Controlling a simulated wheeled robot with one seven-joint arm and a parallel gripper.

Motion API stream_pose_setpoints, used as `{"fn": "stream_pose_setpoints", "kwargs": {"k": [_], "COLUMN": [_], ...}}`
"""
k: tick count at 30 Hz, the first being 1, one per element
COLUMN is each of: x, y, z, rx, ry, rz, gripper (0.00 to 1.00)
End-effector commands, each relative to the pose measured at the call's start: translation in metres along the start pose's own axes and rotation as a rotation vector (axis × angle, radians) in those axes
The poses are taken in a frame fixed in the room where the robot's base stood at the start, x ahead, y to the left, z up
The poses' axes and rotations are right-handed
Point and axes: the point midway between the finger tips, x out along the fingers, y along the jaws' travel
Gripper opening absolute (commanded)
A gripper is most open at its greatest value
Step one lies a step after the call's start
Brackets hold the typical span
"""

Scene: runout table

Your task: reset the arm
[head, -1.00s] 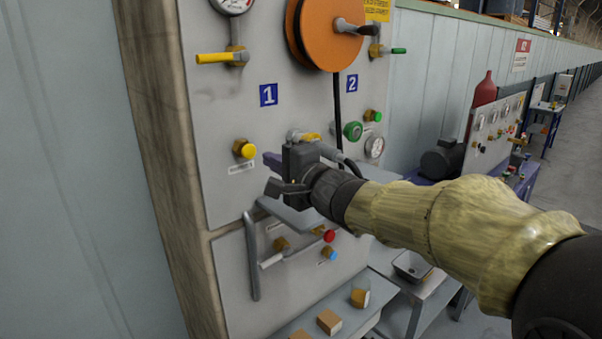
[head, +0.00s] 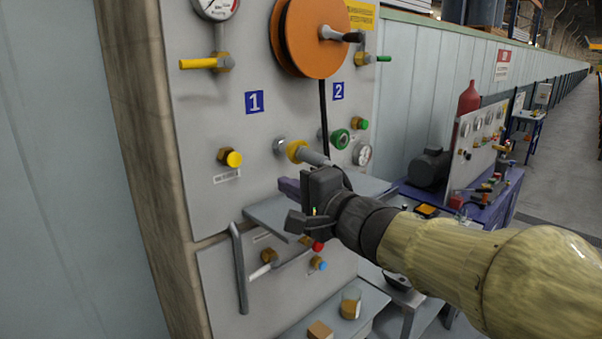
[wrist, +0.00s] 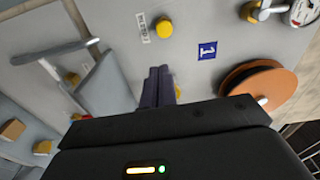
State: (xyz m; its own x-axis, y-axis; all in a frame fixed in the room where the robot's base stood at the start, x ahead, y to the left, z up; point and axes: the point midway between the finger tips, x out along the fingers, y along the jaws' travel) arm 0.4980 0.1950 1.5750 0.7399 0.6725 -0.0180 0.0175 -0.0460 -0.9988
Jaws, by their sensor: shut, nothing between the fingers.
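My gripper (head: 289,187) is in front of the grey panel (head: 215,115), just above a small grey shelf (head: 268,217). Its dark fingers are shut with nothing between them. In the wrist view the shut fingers (wrist: 157,85) point at the panel, beside a yellow button (wrist: 165,29). I cannot tell whether the fingertips touch the panel or shelf. My arm reaches in from the lower right and hides part of the area behind it.
Above the gripper, a grey handle with a brass collar (head: 297,151) sticks out of the panel. An orange reel (head: 312,38) is higher up. A bent grey bar (head: 240,268) stands below left. Wooden blocks (head: 320,330) lie on a lower ledge. A purple bench (head: 490,210) stands at right.

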Motion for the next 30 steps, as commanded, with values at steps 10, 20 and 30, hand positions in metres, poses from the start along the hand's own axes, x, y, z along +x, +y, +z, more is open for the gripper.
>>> {"fn": "stream_pose_setpoints", "kwargs": {"k": [10, 20, 30], "x": [-0.026, -0.087, -0.169], "y": [0.107, 0.227, 0.337], "z": [-0.065, -0.096, -0.076], "rx": [-0.303, -0.568, -0.728], "ry": [0.250, 0.266, -0.038], "rz": [0.289, 0.737, 1.168], "gripper": [0.00, 0.00, 0.00]}}
